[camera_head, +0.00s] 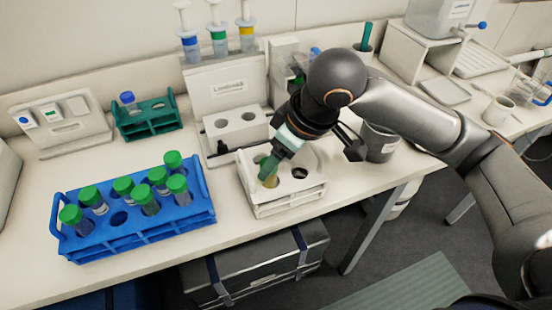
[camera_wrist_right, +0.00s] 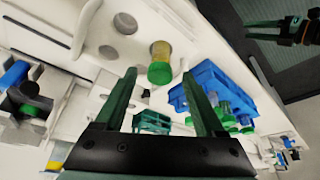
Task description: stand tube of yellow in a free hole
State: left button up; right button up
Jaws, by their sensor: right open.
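The yellow tube (camera_wrist_right: 160,50) with its green cap stands in a hole of the white rack (camera_head: 288,205). In the head view the yellow tube (camera_head: 271,181) is mostly hidden by my right gripper (camera_head: 266,163). My right gripper is open and empty, with its teal fingers apart; in the right wrist view the cap shows between and beyond the fingertips (camera_wrist_right: 159,73). A dark hole (camera_head: 300,173) shows beside the tube. The blue rack (camera_head: 140,244) holds several green-capped tubes and has an empty hole (camera_head: 119,218). My left gripper (camera_wrist_right: 267,30) shows in the right wrist view, open and empty.
A green rack (camera_head: 150,131) with a blue-capped tube (camera_head: 128,100) stands behind the blue rack. A white two-hole block (camera_head: 236,140) is behind the white rack, and a grey cup (camera_head: 380,142) is to its right. The bench's front edge is close to the racks.

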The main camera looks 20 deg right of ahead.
jog(key=p+v, duration=0.1)
jog(key=v, duration=1)
jog(key=shift+p, duration=0.3)
